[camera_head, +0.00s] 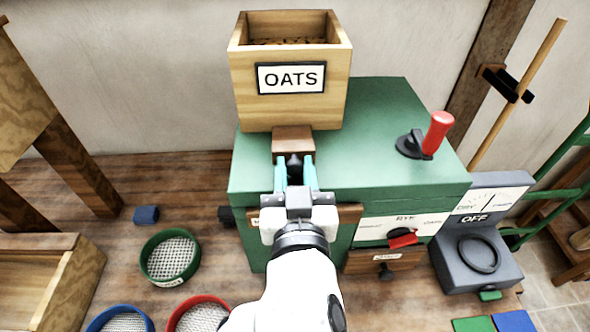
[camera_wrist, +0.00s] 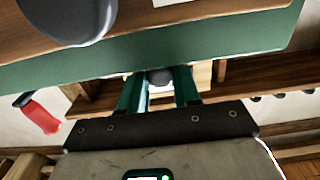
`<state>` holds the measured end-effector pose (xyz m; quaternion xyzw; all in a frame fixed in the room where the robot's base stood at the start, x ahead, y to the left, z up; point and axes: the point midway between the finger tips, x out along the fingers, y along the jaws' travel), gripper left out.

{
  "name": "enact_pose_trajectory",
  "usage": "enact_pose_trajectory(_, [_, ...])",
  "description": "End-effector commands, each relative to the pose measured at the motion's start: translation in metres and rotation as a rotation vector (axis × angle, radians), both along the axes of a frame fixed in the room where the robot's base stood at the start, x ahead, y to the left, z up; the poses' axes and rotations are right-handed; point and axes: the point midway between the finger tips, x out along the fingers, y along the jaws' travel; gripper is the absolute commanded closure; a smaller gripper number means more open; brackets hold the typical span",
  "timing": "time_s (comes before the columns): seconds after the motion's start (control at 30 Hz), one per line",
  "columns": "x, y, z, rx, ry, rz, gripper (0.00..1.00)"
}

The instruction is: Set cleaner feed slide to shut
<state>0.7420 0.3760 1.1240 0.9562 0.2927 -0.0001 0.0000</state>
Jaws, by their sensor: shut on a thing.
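The cleaner is a green box (camera_head: 382,112) with a wooden hopper (camera_head: 290,80) labelled OATS on top. A small brown wooden slide (camera_head: 293,138) sticks out from under the hopper's front. My gripper (camera_head: 295,174) is shut on the slide's dark knob (camera_head: 294,161), one teal finger on each side. In the wrist view my gripper (camera_wrist: 159,88) also has the grey knob (camera_wrist: 160,77) between its fingers. My gripper hides part of the cleaner's front and a label there. How far the slide is pulled out is only partly visible.
A red-handled lever (camera_head: 437,133) stands on the cleaner's right top. A red-pointer dial (camera_head: 403,238) is on its front, above a wooden drawer (camera_head: 385,261). Green (camera_head: 170,256), blue and red sieves lie on the floor left.

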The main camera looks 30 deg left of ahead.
Motion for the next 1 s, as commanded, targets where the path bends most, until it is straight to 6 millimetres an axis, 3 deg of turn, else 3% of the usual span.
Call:
enact_pose_trajectory(0.23, [0.0, 0.0, 0.0, 0.0, 0.0, 0.0, 1.0])
enact_pose_trajectory(0.57, [0.001, 0.001, 0.0, 0.0, 0.0, 0.0, 1.0])
enact_pose_trajectory(0.83, [0.022, 0.014, 0.0, 0.002, -0.001, -0.001, 1.0])
enact_pose_trajectory(1.0, [0.022, 0.015, 0.0, 0.0, 0.0, 0.001, 1.0])
